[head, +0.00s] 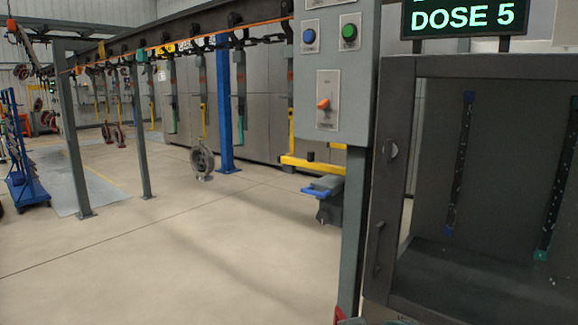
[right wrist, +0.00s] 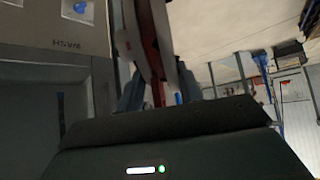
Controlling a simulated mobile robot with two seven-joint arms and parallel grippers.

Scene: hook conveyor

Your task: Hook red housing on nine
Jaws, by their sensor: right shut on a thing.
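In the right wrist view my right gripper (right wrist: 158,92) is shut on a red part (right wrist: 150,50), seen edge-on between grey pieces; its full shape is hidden. A small bit of red (head: 340,314) shows at the bottom edge of the head view, below the grey post; I cannot tell whether it is the same part. The overhead conveyor (head: 185,40) runs from the upper middle to the back left with several hangers. One yellow hanger (head: 203,122) carries a grey round housing (head: 203,161). No hook number nine is readable. My left gripper is not in view.
A grey control box (head: 336,75) with blue and green buttons and an orange switch stands close in front. A dark cabinet (head: 400,150) under a "DOSE 5" display (head: 463,18) fills the right. A yellow bracket (head: 310,163) sits behind the post. Open floor (head: 150,260) lies left.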

